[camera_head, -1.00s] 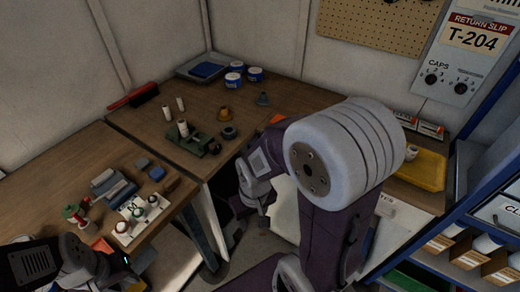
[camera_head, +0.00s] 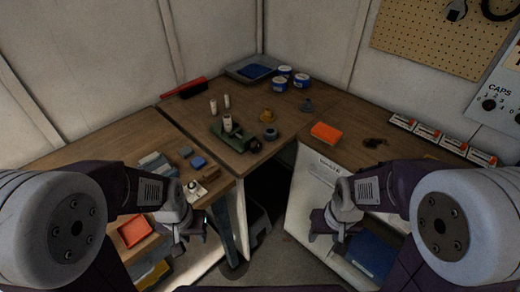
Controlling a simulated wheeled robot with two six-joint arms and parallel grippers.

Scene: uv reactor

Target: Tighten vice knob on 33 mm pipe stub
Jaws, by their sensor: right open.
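A green vice (camera_head: 232,138) stands on the wooden corner bench, with a short white pipe stub (camera_head: 228,123) upright in it. A dark round part (camera_head: 254,145) shows at its right end; I cannot tell whether it is the knob. Two loose white pipe pieces (camera_head: 213,107) stand behind the vice. My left gripper (camera_head: 190,232) hangs by the front edge of the left bench, well short of the vice; its jaw state is unclear. My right gripper (camera_head: 322,228) is open and empty in front of the white cabinet, away from the vice.
An orange block (camera_head: 325,132) lies further right. Blue-and-white tubs (camera_head: 283,72) and a grey tray (camera_head: 250,68) are at the back. A gap separates the benches in front.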

